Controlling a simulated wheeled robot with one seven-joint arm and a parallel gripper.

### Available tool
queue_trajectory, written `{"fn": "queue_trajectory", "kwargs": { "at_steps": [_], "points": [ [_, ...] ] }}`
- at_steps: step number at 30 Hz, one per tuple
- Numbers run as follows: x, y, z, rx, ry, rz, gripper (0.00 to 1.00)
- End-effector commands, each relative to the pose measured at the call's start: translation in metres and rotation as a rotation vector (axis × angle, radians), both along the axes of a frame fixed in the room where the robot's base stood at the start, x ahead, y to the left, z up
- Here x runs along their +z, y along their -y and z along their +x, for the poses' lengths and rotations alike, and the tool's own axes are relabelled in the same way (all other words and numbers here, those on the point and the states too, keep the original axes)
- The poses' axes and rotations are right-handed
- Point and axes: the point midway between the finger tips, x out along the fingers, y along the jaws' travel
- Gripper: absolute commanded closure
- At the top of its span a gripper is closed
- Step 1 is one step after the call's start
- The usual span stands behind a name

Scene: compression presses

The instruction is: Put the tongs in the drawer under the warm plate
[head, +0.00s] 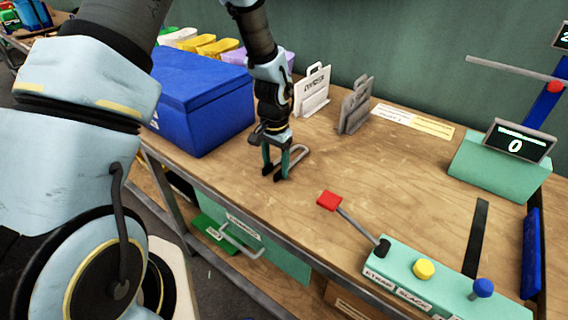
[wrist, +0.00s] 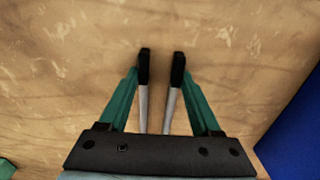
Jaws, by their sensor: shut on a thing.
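A green drawer front (head: 270,250) with a grey bar handle (head: 240,241) and a small label sits below the bench's front edge. I cannot read the label or tell how far the drawer stands out.
A blue box (head: 205,105) stands left of my gripper. Two upright signs (head: 312,92) stand behind it. A red-ended lever (head: 329,201) and a green button panel (head: 424,272) are at the right. The bench middle is clear.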

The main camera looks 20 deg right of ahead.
Motion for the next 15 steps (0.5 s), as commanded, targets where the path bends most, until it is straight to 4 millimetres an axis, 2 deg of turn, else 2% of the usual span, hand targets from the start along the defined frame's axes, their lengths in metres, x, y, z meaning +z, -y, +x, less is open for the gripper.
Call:
{"fn": "queue_trajectory", "kwargs": {
  "at_steps": [2,10,15],
  "points": [
    [0.0001,0.0,0.0,0.0,0.0,0.0,0.68],
    [0.0001,-0.0001,0.0,0.0,0.0,0.0,0.98],
    [0.0003,0.0,0.0001,0.0,0.0,0.0,1.0]
  ]
}}
